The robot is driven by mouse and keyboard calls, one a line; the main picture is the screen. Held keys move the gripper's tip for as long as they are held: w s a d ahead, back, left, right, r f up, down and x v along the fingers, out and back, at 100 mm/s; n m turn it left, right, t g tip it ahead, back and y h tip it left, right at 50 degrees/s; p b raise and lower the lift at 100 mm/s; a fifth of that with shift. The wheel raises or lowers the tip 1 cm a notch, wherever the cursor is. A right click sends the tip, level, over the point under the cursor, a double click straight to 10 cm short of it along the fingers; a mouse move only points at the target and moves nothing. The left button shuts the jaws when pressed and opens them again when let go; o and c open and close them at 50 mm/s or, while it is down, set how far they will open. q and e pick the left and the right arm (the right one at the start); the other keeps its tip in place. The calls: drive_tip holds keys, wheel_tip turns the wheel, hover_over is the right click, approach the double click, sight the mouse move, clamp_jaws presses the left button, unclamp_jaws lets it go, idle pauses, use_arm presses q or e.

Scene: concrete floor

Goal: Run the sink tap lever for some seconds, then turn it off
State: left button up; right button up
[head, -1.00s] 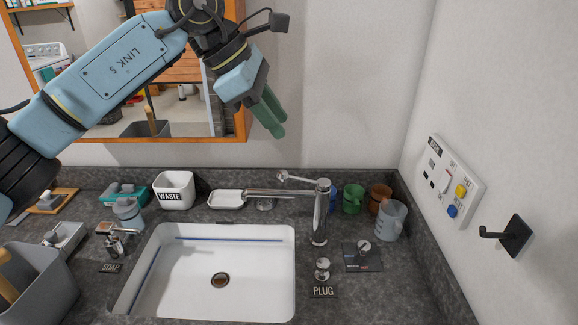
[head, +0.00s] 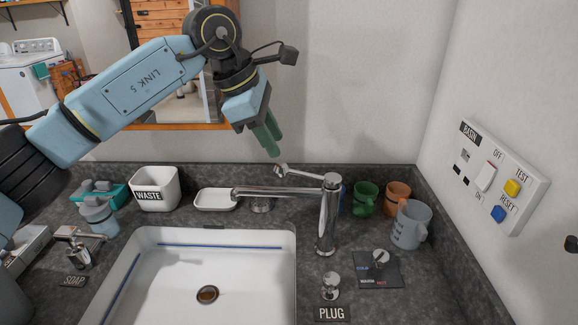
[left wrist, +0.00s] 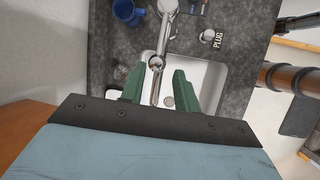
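The chrome sink tap (head: 328,218) stands at the right rear of the white sink (head: 190,262), its spout pointing left over the basin. Its thin lever (head: 300,174) sticks out left from the top, above the spout. No water shows. My left gripper (head: 272,147) is above and behind the lever tip, fingers pointing down, apart from it. In the left wrist view the green fingers (left wrist: 157,78) are spread with nothing gripped, and the lever end (left wrist: 155,62) shows in line with the gap. My right gripper is out of view.
Right of the tap stand green (head: 365,198), orange (head: 397,197) and grey (head: 410,224) mugs. The plug knob (head: 331,285) and a small knob plate (head: 376,268) are in front. A waste bin (head: 155,188) and soap dish (head: 215,199) are left. A switch panel (head: 500,178) is on the right wall.

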sight(291, 170)
use_arm(q)
drive_tip(key=x, duration=0.8)
drive_tip(key=shift+d+f, duration=0.1)
drive_tip(key=shift+w, duration=0.1)
clamp_jaws()
